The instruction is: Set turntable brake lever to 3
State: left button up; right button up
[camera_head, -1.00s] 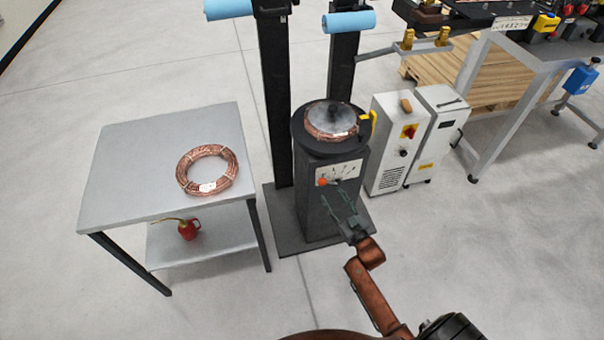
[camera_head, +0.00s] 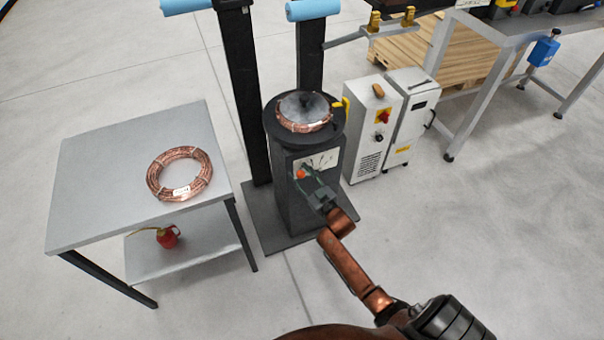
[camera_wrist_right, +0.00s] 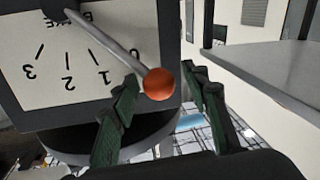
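The turntable (camera_head: 285,140) is a dark pedestal with a white brake scale plate (camera_head: 326,159) on its front. In the right wrist view the plate (camera_wrist_right: 45,50) appears upside down, with marks 0, 1, 2 and 3. The grey brake lever (camera_wrist_right: 112,48) ends in an orange ball knob (camera_wrist_right: 159,84) and lies close to the 0 mark. The knob also shows in the head view (camera_head: 300,174). My right gripper (camera_wrist_right: 160,82) has its green fingers apart, one on each side of the knob; firm contact is not visible. My left gripper is not in view.
A copper coil (camera_head: 203,182) lies on a grey table (camera_head: 90,195) at the left, with a red oil can (camera_head: 167,237) on its lower shelf. Another coil (camera_head: 303,126) sits on the turntable top. White cabinets (camera_head: 368,135) stand to the right. The floor at right is clear.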

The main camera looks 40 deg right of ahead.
grip_shut()
dwell(0.3)
